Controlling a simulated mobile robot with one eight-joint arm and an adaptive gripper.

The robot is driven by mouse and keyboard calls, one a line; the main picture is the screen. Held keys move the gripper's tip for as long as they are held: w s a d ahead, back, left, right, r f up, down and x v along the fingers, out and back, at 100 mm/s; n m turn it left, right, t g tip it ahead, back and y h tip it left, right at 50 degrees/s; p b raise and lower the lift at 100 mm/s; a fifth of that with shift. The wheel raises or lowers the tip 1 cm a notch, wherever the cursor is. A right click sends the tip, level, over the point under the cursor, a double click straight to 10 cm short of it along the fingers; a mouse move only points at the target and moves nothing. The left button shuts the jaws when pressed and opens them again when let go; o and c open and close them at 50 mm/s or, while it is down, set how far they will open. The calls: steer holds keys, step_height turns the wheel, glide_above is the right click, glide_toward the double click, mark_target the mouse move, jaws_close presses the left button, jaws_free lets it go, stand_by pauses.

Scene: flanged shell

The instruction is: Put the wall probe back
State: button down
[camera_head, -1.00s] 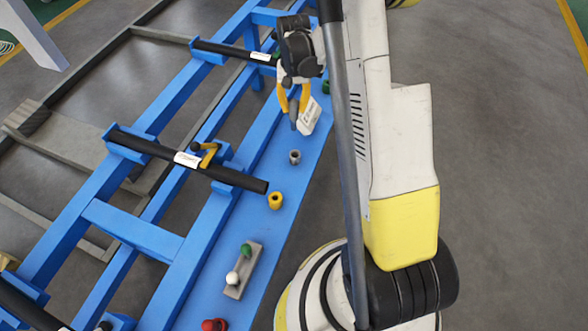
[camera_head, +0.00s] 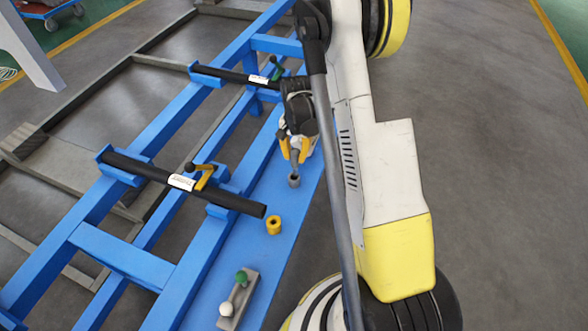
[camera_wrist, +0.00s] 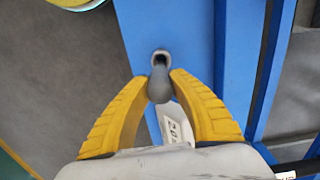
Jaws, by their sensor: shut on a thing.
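The wall probe (camera_wrist: 160,86) is a grey rounded piece between the yellow fingers of my gripper (camera_wrist: 160,80). In the head view my gripper (camera_head: 294,152) points down over the blue shelf, shut on the probe. A grey, round, hollow holder (camera_head: 294,181) stands on the shelf close below the fingers. In the wrist view the holder's dark opening (camera_wrist: 161,58) lies just beyond the probe's narrow end. They line up or nearly so; I cannot tell whether the tip is inside.
A white labelled piece (camera_wrist: 174,122) lies close beside the fingers. A yellow ring-shaped holder (camera_head: 274,225) and a grey tray (camera_head: 233,308) with green and white knobs stand nearer on the shelf. A black bar (camera_head: 235,200) with a yellow handle (camera_head: 205,175) reaches over the shelf.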

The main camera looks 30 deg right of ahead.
mark_target(294, 165)
steer(key=shift+s+a+f, duration=0.1)
steer(key=shift+a+f, duration=0.1)
steer(key=shift+a, duration=0.1)
steer(key=shift+f, duration=0.25)
step_height(294, 165, down, 4)
steer(key=shift+r+b, duration=0.2)
steer(key=shift+b, duration=1.05)
steer(key=shift+r, duration=0.15)
steer(key=c, duration=1.2)
jaws_free()
steer(key=shift+c, duration=0.2)
